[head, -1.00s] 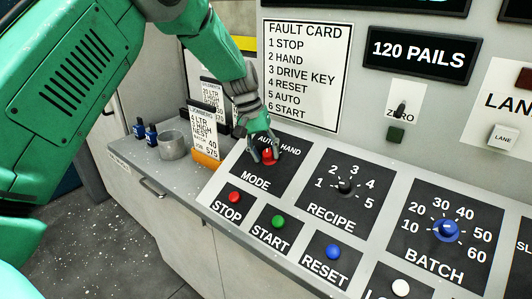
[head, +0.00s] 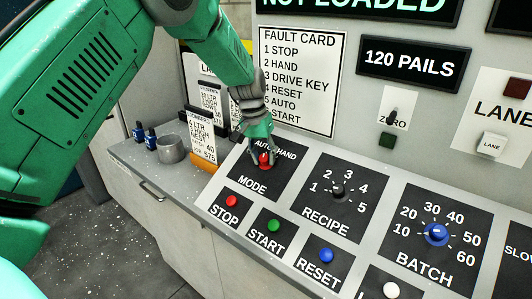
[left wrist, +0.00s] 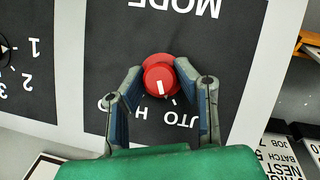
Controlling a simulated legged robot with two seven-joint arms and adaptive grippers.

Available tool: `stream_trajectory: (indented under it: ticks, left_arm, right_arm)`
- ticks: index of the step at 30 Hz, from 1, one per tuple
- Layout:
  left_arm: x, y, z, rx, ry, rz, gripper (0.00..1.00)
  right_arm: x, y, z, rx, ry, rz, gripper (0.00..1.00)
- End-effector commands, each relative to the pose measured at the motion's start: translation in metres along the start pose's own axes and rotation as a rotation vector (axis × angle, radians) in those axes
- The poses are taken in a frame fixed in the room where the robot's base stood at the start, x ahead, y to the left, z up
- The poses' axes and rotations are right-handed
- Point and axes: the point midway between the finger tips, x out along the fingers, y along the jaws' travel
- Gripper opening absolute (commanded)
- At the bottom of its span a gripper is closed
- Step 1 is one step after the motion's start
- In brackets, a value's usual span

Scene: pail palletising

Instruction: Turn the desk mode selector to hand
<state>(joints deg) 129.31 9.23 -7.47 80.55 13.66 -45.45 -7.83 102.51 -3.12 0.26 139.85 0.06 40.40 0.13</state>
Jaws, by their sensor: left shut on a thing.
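The mode selector (head: 265,160) is a red knob on the black MODE plate (head: 243,172) of the desk, with AUTO and HAND printed above it. My left gripper (head: 262,158) reaches down onto it and is shut on it. In the left wrist view the knob (left wrist: 160,76) sits between the two fingers (left wrist: 162,92). Its white mark points towards the AUTO and HAND lettering, which the fingers partly cover. I cannot tell exactly which word the mark is on. My right gripper is not in view.
The RECIPE knob (head: 338,190) and the BATCH knob (head: 436,234) are to the right. The STOP (head: 231,201), START (head: 274,225) and RESET (head: 326,255) buttons lie in front. Cards (head: 203,133) and a grey cup (head: 170,149) stand at the left. The fault card (head: 298,82) is on the wall behind.

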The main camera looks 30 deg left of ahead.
Motion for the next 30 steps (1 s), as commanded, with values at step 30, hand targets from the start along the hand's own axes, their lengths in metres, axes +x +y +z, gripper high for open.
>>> stream_trajectory:
  ticks: [30]
  left_arm:
    - [0.001,0.0,0.004,0.792,-0.013,-0.378,0.0]
  right_arm:
    - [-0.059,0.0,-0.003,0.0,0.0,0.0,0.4]
